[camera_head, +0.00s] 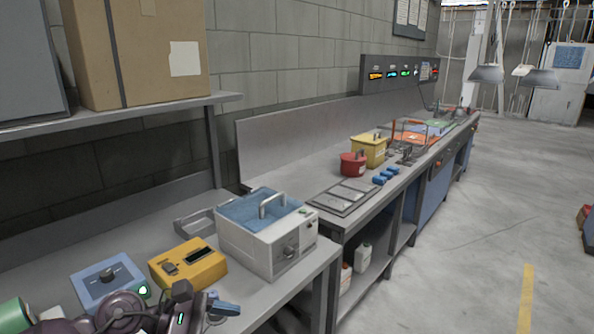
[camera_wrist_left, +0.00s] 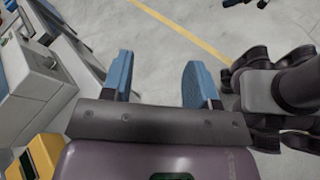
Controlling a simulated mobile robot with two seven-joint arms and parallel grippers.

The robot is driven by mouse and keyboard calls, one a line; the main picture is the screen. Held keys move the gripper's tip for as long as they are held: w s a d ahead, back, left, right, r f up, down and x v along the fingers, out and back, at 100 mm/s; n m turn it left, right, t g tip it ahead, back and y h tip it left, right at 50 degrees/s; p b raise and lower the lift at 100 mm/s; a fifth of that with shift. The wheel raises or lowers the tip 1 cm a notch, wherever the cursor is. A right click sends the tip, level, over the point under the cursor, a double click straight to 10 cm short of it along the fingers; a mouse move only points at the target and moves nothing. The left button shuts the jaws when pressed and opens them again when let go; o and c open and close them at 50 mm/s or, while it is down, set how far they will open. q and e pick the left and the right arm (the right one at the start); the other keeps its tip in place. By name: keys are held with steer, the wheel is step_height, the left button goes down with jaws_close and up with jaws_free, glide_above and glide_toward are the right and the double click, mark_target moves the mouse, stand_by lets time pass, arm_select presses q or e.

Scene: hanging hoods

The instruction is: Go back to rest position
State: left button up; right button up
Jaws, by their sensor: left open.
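My left gripper (camera_head: 222,308) is low in the head view, over the front of the near bench, partly overlapped by my own arm links. In the left wrist view its two blue fingers stand wide apart (camera_wrist_left: 160,82), with only grey floor between them. It holds nothing. The orange device (camera_head: 188,264) and the white bath with a blue lid (camera_head: 266,232) are behind it on the bench. My right gripper cannot be made out; dark arm links show at the right of the left wrist view.
A blue device (camera_head: 108,284) stands at the bench's left. A shelf (camera_head: 120,118) carries a cardboard box (camera_head: 140,55). Farther along are a red pot (camera_head: 352,164), a yellow container (camera_head: 369,151) and hanging hoods (camera_head: 487,73). The floor (camera_head: 470,250) at right is mostly clear.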

arm_select(q)
step_height(320, 180, up, 7)
steer(key=a+n+t+h, duration=0.2)
steer(key=n+t, duration=1)
steer(key=n, duration=0.6)
steer(key=a+f+n+t+y, duration=0.5)
steer(key=a+n+y, duration=0.5)
steer(key=n+y, duration=0.85)
steer(key=s+a+f+n+g, duration=0.5)
steer(key=s+f+n+g, duration=0.4)
steer(key=n, duration=0.5)
steer(key=s+d+f+n+g+h, duration=0.2)
steer(key=s+f+n+g, duration=0.5)
steer(key=s, duration=0.6)
steer(key=w+f+m+t, duration=0.1)
steer(key=w+f+t, duration=0.6)
steer(key=f, duration=0.3)
steer(key=shift+a+f+t, duration=0.3)
steer(key=shift+f+t, duration=0.05)
steer(key=shift+t, duration=0.25)
